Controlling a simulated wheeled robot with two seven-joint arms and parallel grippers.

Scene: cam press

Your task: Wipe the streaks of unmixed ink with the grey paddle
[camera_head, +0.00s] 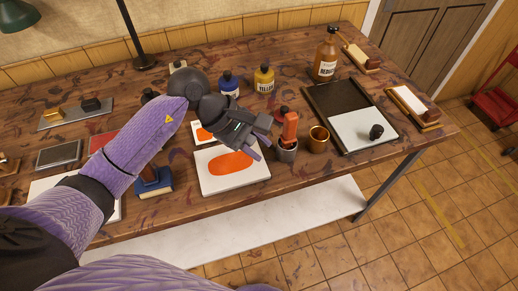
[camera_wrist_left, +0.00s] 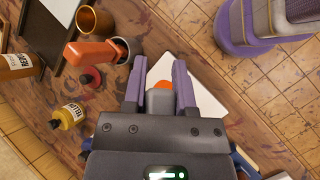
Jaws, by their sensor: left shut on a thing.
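My left gripper (camera_head: 258,149) reaches in over the right side of a white slab (camera_head: 235,183). The slab bears a broad orange oval of ink (camera_head: 228,163). In the left wrist view my left gripper (camera_wrist_left: 164,70) has its purple fingers on either side of a grey block, which looks like the grey paddle (camera_wrist_left: 160,97). An orange patch (camera_wrist_left: 163,84) shows just beyond the block. The paddle's lower end is hidden, so I cannot tell whether it touches the ink. Separate streaks in the ink are too small to make out. My right gripper is not in view.
A grey cup (camera_head: 286,152) with an orange-handled tool (camera_head: 290,127) stands close to the gripper's right. A copper cup (camera_head: 318,139) is beside it. Blue (camera_head: 229,82) and yellow (camera_head: 264,78) bottles stand behind. A dark hinged press (camera_head: 340,97) lies right; a blue-based stamp (camera_head: 153,183) stands left.

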